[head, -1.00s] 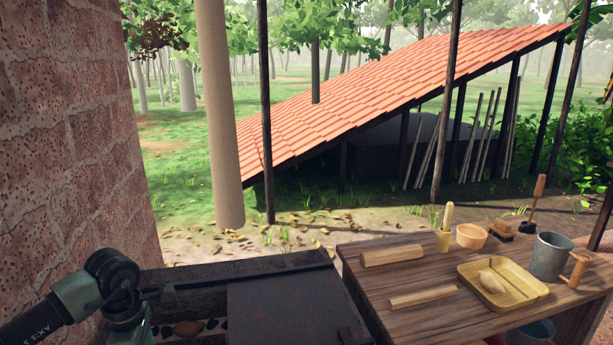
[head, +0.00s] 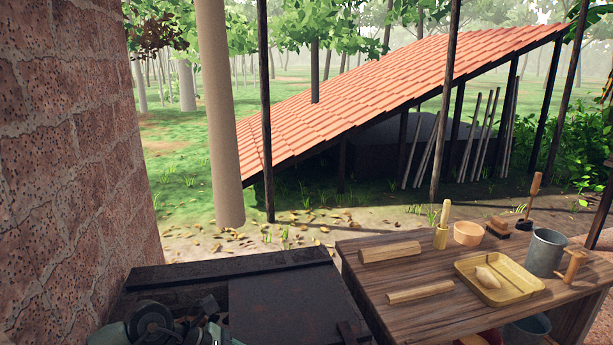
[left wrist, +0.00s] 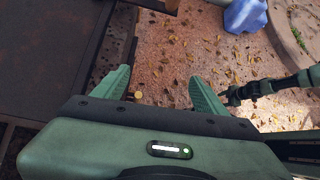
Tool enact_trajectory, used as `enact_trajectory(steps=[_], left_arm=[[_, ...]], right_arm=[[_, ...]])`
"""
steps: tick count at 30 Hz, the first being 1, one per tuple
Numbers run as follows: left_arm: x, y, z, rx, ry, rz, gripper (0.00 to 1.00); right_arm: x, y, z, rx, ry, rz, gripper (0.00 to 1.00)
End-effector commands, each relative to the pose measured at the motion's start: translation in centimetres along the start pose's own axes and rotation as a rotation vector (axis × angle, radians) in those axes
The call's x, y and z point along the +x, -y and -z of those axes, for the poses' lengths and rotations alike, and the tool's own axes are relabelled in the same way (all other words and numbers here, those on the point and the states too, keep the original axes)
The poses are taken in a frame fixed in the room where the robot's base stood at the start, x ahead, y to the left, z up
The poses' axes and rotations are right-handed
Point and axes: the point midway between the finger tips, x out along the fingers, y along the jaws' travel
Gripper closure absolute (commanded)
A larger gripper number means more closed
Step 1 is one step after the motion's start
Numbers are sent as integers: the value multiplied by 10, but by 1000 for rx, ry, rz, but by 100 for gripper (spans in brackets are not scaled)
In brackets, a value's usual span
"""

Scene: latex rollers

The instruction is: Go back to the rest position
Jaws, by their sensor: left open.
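My left gripper (left wrist: 159,90) shows in the left wrist view with its two green fingers apart and nothing between them. It hangs above leaf-strewn ground, to the right of a dark edge. In the head view, part of my left arm shows at the bottom left, low by the dark metal-topped bench (head: 270,300); its fingers cannot be made out there. My right gripper is not in the head view. In the left wrist view, a dark jointed part that may be mine shows at the right.
A wooden table (head: 425,320) at the right holds rollers (head: 390,252), a yellow tray (head: 530,290) with a pale lump (head: 488,278), a bowl (head: 467,234) and a metal bucket (head: 545,252). A brick wall (head: 70,160) stands at the left. A blue container (left wrist: 245,15) lies on the ground.

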Motion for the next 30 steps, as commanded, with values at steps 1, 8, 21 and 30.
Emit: enact_trajectory(steps=[1,8,21,30], left_arm=[[14,19,-29,-55,142,34,28],[-21,50,-160,-594,923,154,28],[-89,-23,29,-2288,1823,23,28],[-38,72,174,2290,-1311,264,28]], right_arm=[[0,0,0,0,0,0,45],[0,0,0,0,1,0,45],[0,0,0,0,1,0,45],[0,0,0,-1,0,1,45]])
